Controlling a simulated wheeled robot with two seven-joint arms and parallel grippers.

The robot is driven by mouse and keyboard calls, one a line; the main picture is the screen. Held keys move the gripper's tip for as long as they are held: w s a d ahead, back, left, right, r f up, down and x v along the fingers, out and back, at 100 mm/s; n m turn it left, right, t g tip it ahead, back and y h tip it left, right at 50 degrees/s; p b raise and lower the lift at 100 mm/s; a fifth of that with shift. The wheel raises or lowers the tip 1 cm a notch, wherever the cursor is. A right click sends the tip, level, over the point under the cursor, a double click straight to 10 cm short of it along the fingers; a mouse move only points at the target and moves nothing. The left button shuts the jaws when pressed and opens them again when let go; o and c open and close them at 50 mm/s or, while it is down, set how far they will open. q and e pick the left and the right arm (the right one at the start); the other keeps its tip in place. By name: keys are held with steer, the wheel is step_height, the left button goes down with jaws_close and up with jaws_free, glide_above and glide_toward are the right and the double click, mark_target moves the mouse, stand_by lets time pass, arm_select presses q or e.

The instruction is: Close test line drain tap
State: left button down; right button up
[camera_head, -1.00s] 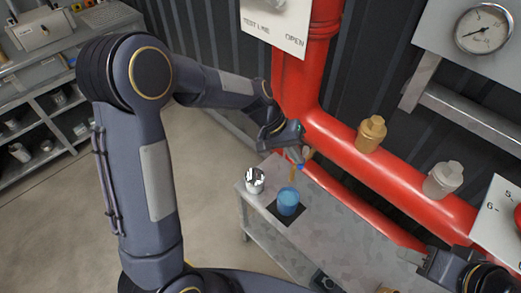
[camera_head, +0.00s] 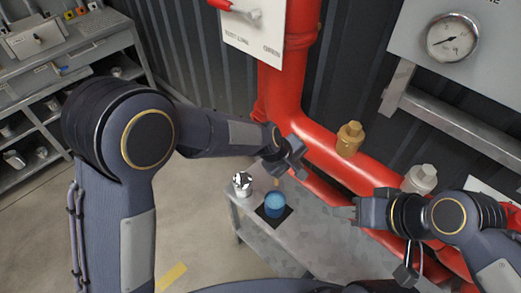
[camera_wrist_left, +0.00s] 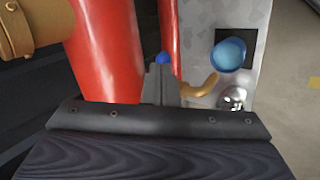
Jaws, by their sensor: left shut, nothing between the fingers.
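The drain tap shows its brass spout (camera_wrist_left: 203,88) in the left wrist view, curving right, with a blue end (camera_wrist_left: 163,58) just above my fingertips. In the head view only a bit of the spout (camera_head: 277,182) shows below my left gripper (camera_head: 297,168), which hides the rest. My left gripper is shut and empty, its fingertips (camera_wrist_left: 160,78) right at the tap; touching or not I cannot tell. My right gripper (camera_head: 357,212) points left over the bench, apart from the tap; its finger gap is unclear.
A blue cup (camera_head: 275,205) stands on a black mat (camera_head: 261,214) on the grey bench (camera_head: 300,240), below the tap. A shiny metal item (camera_head: 242,184) stands left of it. Red pipes (camera_head: 330,155) with a brass fitting (camera_head: 349,138) run behind.

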arm_select(q)
steer(key=shift+a, duration=0.1)
steer(key=shift+w, duration=0.15)
steer(key=shift+w+a, duration=0.2)
steer(key=shift+w, duration=0.45)
